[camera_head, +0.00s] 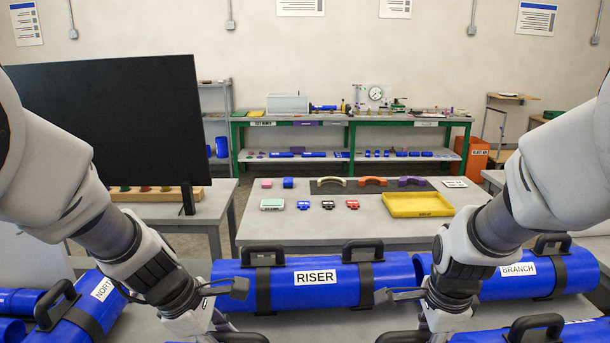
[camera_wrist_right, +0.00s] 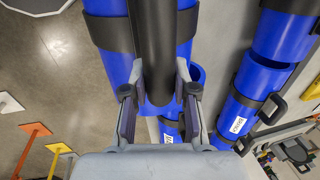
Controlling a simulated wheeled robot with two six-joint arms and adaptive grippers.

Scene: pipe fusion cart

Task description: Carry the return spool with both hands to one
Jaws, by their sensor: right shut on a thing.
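Blue spools with black straps and handles lie on the near bench. No label reading RETURN is legible. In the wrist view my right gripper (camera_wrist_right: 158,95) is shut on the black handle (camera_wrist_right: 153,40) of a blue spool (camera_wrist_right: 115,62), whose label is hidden. In the head view my right gripper (camera_head: 415,300) is low at the near edge, by a black handle (camera_head: 402,338). My left gripper (camera_head: 222,300) is in front of the RISER spool's left end, above another handle (camera_head: 238,338). Its grip is hidden by its own body.
The RISER spool (camera_head: 303,297) lies ahead, the BRANCH spool (camera_head: 570,272) right, and the NORTH spool (camera_head: 100,312) left. Another spool (camera_head: 480,338) is at lower right. Beyond, a table holds a yellow tray (camera_head: 418,205) and small parts. A black screen (camera_head: 110,120) stands left.

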